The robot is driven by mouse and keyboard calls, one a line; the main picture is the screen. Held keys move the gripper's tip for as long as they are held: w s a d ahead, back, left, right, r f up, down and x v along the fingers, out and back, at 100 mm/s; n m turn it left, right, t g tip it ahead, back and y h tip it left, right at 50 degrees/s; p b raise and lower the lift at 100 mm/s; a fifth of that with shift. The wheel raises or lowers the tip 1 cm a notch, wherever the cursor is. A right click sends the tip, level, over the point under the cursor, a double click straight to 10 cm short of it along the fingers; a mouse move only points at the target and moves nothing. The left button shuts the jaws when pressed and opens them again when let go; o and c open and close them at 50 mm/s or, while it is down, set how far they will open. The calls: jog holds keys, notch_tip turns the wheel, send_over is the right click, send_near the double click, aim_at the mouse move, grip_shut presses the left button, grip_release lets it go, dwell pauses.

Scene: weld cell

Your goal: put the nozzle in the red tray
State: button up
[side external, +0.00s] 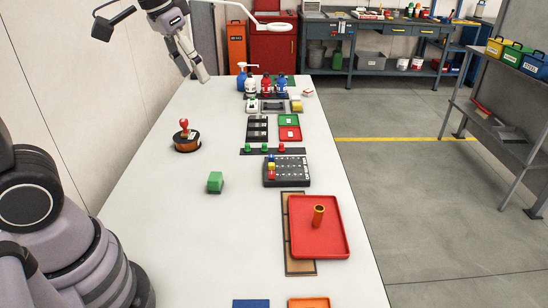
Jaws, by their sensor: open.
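The nozzle (319,216), a small copper-brown cylinder with an open top, stands upright inside the red tray (341,247), near its middle. The tray lies at the right side of the white table and partly covers a tan board with a dark border (299,261).
A green block (215,182) stands alone mid-table. A dark box with coloured blocks (287,173) sits behind the tray. Small green and red trays (289,133) and bottles stand farther back. Table left of the tray is clear.

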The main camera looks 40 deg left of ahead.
jog(key=s+a+t, duration=0.1)
jog(key=s+a, duration=0.1)
jog(key=s, duration=1)
jog(key=shift+s+a+f+t, duration=0.3)
jog(key=shift+s+a+t, duration=0.05)
jog(key=shift+s+t, duration=0.05)
